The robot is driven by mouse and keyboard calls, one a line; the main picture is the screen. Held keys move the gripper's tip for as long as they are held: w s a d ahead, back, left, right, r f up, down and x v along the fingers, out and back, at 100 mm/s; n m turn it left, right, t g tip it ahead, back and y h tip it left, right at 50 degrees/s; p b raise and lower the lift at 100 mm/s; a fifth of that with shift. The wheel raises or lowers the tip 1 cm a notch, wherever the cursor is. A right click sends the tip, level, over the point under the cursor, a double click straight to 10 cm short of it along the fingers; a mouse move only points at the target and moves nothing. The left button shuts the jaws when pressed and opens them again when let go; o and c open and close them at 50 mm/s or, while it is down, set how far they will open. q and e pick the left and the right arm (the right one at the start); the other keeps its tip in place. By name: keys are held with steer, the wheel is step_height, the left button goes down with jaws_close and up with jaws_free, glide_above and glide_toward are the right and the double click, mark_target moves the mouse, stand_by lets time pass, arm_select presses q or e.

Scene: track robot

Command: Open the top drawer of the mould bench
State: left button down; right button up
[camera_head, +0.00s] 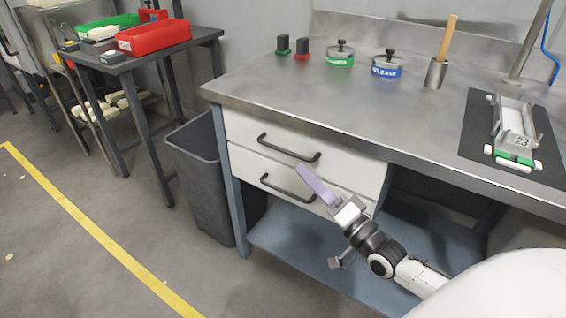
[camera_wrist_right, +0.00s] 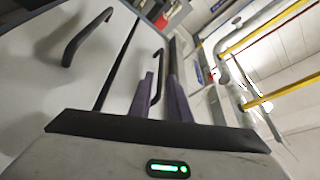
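The mould bench (camera_head: 330,95) has two white drawers, both closed. The top drawer (camera_head: 350,172) has a black bar handle (camera_head: 288,149), and the lower drawer has a similar handle (camera_head: 285,188). My right gripper (camera_head: 308,178) has purple fingers and is at the drawer fronts, just below the right part of the top handle. In the right wrist view the fingers (camera_wrist_right: 162,95) are apart, with the top handle (camera_wrist_right: 158,72) showing in the gap between them; contact cannot be told. The lower handle (camera_wrist_right: 85,37) is to the left there. My left gripper is out of view.
On the benchtop stand small stamps, two round tins (camera_head: 388,64), a cup with a wooden handle (camera_head: 436,73) and a mould on a black mat (camera_head: 480,155). A grey bin (camera_head: 200,165) stands left of the drawers. The floor in front is clear.

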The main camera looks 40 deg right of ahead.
mark_target(282, 150)
steer(key=b+x, duration=0.1)
steer(key=x, duration=0.9)
steer(key=shift+r, duration=0.1)
jaws_close()
